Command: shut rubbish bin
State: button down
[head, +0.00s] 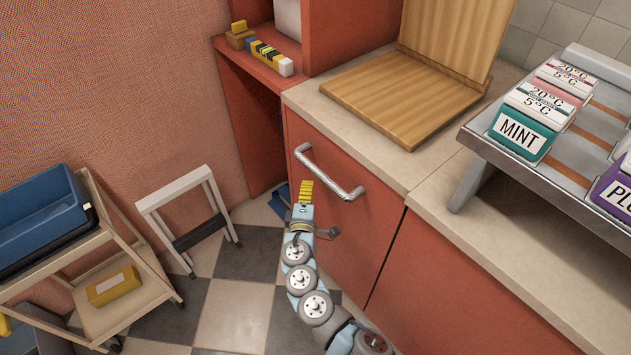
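No plainly recognisable rubbish bin is in the head view. A wooden flat board (398,98) lies on the counter, with a wooden panel (455,32) standing up at its back edge like a raised lid. Below the counter is a red cabinet front (335,235) with a metal bar handle (328,172); it looks about flush. A blue item (280,198), partly hidden, sits on the floor at the cabinet's left side. My gripper (306,190), with yellow fingers, is in front of the red cabinet, just below and left of the handle. Its finger gap is not clear.
A beige trolley (140,258) with a blue tray (40,215) stands at left, beside a small white step stool (178,187). A grey rack (484,150) with labelled canisters (520,133) is on the right counter. Tiled floor (235,310) between them is clear.

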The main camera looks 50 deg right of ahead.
jog(key=p+v, duration=0.2)
jog(key=v, duration=0.8)
jog(key=shift+a+p, duration=0.15)
jog(key=shift+p, duration=0.25)
